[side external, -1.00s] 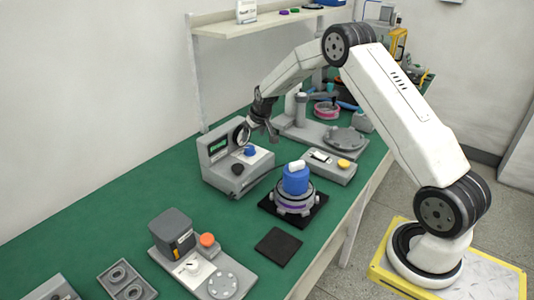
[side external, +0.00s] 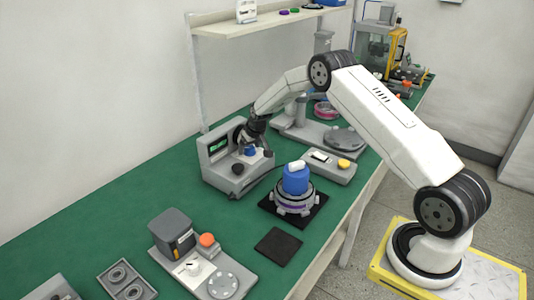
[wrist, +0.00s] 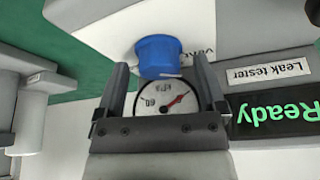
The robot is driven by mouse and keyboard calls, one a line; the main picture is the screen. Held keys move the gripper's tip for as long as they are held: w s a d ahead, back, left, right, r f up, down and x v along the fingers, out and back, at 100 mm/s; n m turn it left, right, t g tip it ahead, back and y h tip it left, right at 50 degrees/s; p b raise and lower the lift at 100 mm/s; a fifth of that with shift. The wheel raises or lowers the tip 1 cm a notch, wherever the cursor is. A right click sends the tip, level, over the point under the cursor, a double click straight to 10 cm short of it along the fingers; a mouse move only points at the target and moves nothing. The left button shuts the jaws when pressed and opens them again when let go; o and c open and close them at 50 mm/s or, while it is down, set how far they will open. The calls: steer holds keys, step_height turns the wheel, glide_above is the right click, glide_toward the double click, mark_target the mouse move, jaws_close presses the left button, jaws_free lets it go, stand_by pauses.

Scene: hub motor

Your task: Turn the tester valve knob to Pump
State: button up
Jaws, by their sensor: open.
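The leak tester (side external: 222,160) is a grey box with a sloped front on the green bench. Its blue valve knob (side external: 250,151) sits on a white panel, just under my gripper (side external: 257,140) in the side view. In the wrist view the blue knob (wrist: 158,54) shows between the tips of my open gripper (wrist: 160,66), with a gap on each side. I cannot tell whether the tips reach down beside it. A pale line shows at the knob's lower edge. The valve label (wrist: 204,51) is partly hidden, and I cannot read the Pump mark.
A round gauge (wrist: 162,100) and a green "Ready" display (wrist: 278,116) are on the tester. A dark knob (side external: 238,169) is on its front. The hub motor (side external: 295,187) with a blue top stands to the right. A grey box with a yellow button (side external: 343,163) is behind it.

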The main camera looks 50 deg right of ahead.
jaws_close()
steer(key=shift+a+m+g+h, duration=0.1)
steer(key=shift+m+g+h, duration=0.45)
steer(key=shift+m, duration=1.45)
steer(key=shift+m+h, duration=0.25)
steer(key=shift+m, duration=0.65)
jaws_free()
